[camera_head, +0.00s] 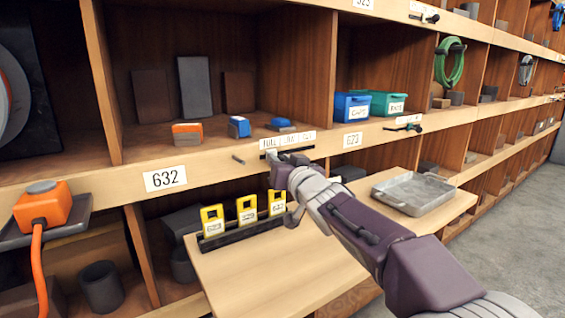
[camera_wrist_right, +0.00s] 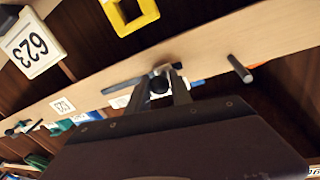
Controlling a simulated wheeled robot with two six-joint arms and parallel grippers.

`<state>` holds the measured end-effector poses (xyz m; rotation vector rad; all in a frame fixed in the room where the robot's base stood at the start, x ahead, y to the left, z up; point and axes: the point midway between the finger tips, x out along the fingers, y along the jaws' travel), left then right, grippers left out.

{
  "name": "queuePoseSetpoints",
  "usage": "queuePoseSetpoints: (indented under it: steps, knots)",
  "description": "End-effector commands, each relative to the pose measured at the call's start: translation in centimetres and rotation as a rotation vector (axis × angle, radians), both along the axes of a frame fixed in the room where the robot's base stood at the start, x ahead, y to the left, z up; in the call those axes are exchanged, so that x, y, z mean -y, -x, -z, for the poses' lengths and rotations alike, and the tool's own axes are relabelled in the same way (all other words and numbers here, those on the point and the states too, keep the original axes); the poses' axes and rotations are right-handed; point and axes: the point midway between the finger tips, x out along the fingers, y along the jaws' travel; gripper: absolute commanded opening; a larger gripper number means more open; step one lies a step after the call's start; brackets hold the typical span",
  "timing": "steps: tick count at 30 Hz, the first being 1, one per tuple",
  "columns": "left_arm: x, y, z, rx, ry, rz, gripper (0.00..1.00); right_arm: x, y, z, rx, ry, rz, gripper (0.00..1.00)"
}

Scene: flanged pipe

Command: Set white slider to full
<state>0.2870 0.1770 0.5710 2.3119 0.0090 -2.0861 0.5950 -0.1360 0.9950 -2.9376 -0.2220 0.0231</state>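A white label strip (camera_head: 287,140) reading "FULL" at its left end is on the shelf edge, with a slider track beneath it. My right gripper (camera_head: 283,168) is just in front of this track and covers part of it. White parts show behind the fingers, but the slider's exact position is hidden. My left gripper is in neither view.
A thin dark peg (camera_head: 238,159) sticks out left of the track; it also shows in the wrist view (camera_wrist_right: 240,69). Below are yellow tags (camera_head: 247,209) in a black rack and a metal tray (camera_head: 413,192) on a wooden board.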

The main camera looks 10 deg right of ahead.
Motion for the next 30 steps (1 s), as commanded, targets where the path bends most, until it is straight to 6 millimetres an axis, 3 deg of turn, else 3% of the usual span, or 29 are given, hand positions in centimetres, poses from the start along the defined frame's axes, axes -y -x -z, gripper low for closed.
queuePoseSetpoints:
  steps: [1,2,13,24,30]
  knots:
    - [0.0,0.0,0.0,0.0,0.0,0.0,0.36,-0.2,0.0,0.3,-0.004,0.002,-0.004,0.39]
    - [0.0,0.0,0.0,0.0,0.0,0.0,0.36,-0.2,0.0,0.2,-0.004,0.002,-0.004,0.46]
    - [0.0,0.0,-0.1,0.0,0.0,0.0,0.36,0.0,0.4,-0.1,0.0,0.0,-0.001,0.46]
    - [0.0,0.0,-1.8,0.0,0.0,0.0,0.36,1.0,6.9,-0.2,0.0,0.001,-0.002,0.46]
    - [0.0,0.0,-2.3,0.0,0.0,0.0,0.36,1.2,8.9,0.0,-0.001,0.001,-0.003,0.46]
